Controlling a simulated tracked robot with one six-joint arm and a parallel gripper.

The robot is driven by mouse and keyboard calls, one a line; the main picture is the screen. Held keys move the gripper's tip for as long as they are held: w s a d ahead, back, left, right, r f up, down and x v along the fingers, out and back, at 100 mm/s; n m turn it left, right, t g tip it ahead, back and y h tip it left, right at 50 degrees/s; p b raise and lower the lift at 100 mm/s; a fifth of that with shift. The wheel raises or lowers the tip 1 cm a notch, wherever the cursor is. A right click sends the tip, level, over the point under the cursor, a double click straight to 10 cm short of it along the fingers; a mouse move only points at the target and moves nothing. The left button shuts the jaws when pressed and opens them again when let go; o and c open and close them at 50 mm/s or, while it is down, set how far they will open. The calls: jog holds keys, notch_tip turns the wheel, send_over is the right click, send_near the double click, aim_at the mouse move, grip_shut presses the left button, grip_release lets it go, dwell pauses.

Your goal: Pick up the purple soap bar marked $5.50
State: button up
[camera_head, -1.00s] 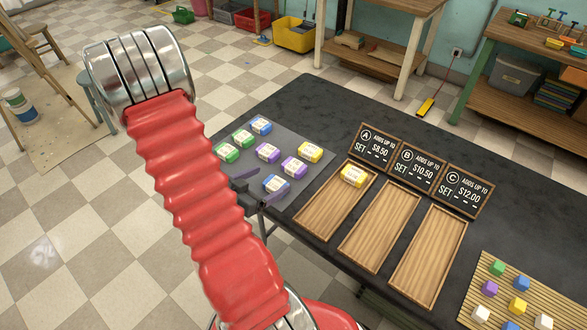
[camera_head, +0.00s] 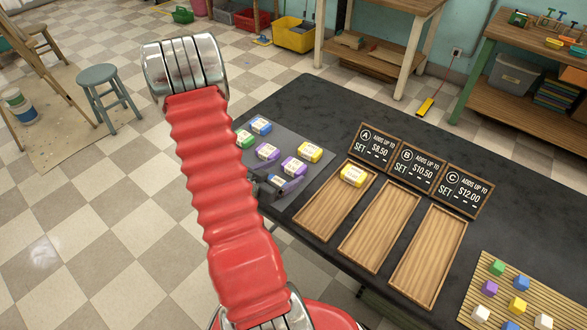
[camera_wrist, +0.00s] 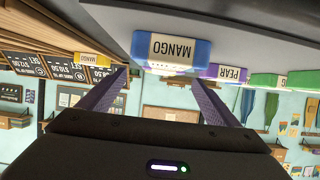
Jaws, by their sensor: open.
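Two purple soap bars lie on the grey mat in the head view, one left (camera_head: 267,152) and one to its right (camera_head: 294,166). Their prices are too small to read. In the wrist view, a purple bar labelled PEAR (camera_wrist: 229,72) shows beyond the right finger, behind a blue bar labelled MANGO (camera_wrist: 172,50). My gripper (camera_wrist: 160,74) is open and empty, with the blue bar ahead of its fingertips. In the head view my gripper (camera_head: 285,188) is low at the mat's near edge, beside the blue bar and partly covering it.
A yellow bar (camera_head: 310,152) and a green bar (camera_head: 244,139) are also on the mat. Another yellow bar (camera_head: 353,175) sits in the left wooden tray (camera_head: 322,215). The middle (camera_head: 380,228) and right (camera_head: 428,258) trays are empty. Price signs (camera_head: 417,167) stand behind them.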

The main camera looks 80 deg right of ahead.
aim_at(292, 167)
jog(key=shift+s+d+f, duration=0.1)
jog(key=shift+d, duration=0.1)
jog(key=shift+w+x, duration=0.15)
jog(key=shift+x, duration=1.1)
jog(key=shift+w+x, duration=0.15)
jog(key=shift+x, duration=1.1)
jog(key=shift+c, duration=0.6)
jog(key=c, duration=1.1)
